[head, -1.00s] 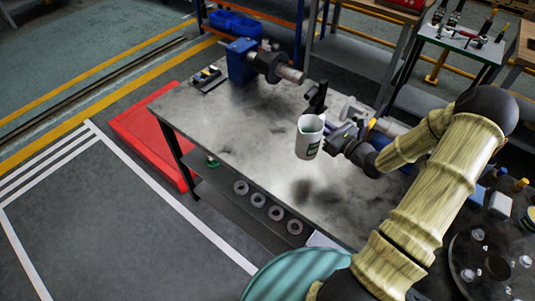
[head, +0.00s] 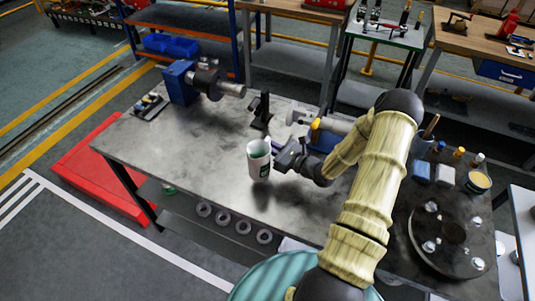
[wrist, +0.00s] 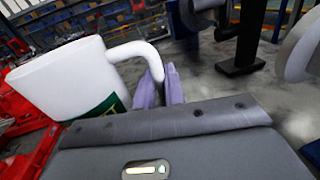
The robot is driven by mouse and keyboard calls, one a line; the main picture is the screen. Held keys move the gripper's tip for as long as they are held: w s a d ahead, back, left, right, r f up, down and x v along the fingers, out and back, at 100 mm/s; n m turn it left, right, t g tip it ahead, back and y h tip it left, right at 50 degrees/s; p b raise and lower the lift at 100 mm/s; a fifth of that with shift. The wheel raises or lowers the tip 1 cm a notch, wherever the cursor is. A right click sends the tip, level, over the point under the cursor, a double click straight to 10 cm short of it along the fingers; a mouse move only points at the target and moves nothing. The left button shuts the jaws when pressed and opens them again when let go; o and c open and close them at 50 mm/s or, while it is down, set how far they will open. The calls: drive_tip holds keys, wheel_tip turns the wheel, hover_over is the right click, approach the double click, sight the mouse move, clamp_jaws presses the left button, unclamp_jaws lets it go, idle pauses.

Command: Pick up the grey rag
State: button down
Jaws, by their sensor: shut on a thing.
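My gripper (head: 279,161) is shut on the handle of a white jug (head: 259,160) with a green label. The jug is held roughly upright, and a dark shadow lies on the worktop below it. In the wrist view the purple fingers (wrist: 161,90) close around the lower end of the handle, with the jug (wrist: 75,80) to their left. I cannot make out a grey rag in either view.
The grey metal workbench (head: 215,150) has bare top around the jug.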

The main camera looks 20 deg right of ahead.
drive_tip(key=shift+f, duration=2.1)
drive_tip(key=shift+f, duration=0.15)
drive_tip(key=c, duration=1.5)
unclamp_jaws()
drive_tip(key=shift+r, duration=0.2)
drive_tip(key=b+v, duration=0.2)
drive_tip(key=v, duration=1)
